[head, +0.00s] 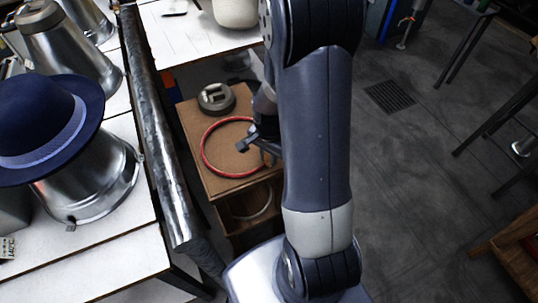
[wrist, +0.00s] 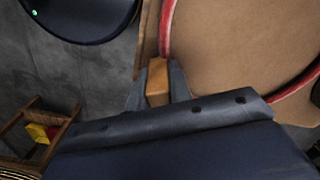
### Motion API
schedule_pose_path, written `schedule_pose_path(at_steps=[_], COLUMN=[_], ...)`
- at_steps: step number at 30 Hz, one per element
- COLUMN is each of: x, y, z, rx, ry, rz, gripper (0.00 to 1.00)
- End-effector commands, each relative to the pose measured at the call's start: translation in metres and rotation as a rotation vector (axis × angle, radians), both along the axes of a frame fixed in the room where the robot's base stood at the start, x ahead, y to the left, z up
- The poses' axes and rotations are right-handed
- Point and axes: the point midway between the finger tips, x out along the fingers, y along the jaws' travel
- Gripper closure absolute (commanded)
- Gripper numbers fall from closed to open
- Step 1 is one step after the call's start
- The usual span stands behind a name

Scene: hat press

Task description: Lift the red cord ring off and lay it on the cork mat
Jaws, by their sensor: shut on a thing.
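The red cord ring (head: 203,150) is over a brown, cork-coloured square top (head: 226,153), which looks like the cork mat, on a low stand. My gripper (head: 265,143) is at the ring's right side. In the wrist view the red ring (wrist: 169,22) runs down to my fingers (wrist: 157,88), over the same brown surface (wrist: 245,50). The fingers are shut on a small orange-brown block (wrist: 157,75), which looks like a tab on the ring. I cannot tell whether the ring touches the surface or hangs just above it. My arm hides some of the right side.
A blue hat (head: 40,115) with a lighter band sits on a metal form at the left. A grey round object (head: 216,98) lies on the stand's back part. A thick pipe-like bar (head: 155,130) edges the white bench. Open floor (head: 420,200) lies to the right.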

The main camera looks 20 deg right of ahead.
Motion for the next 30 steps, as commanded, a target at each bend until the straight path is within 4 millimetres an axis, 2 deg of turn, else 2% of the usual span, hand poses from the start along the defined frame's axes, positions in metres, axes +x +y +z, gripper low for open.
schedule_pose_path(at_steps=[4, 5, 13, 22, 30], x=[0.0, 0.0, 0.0, 0.0, 0.0], y=[0.0, 0.0, 0.0, 0.0, 0.0], z=[0.0, 0.0, 0.0, 0.002, 0.019], rx=[0.0, 0.0, 0.0, 0.0, 0.0], ry=[0.0, 0.0, 0.0, 0.0, 0.0], rz=[0.0, 0.0, 0.0, 0.0, 0.0], gripper=[1.0, 0.78, 0.56, 0.55, 0.55])
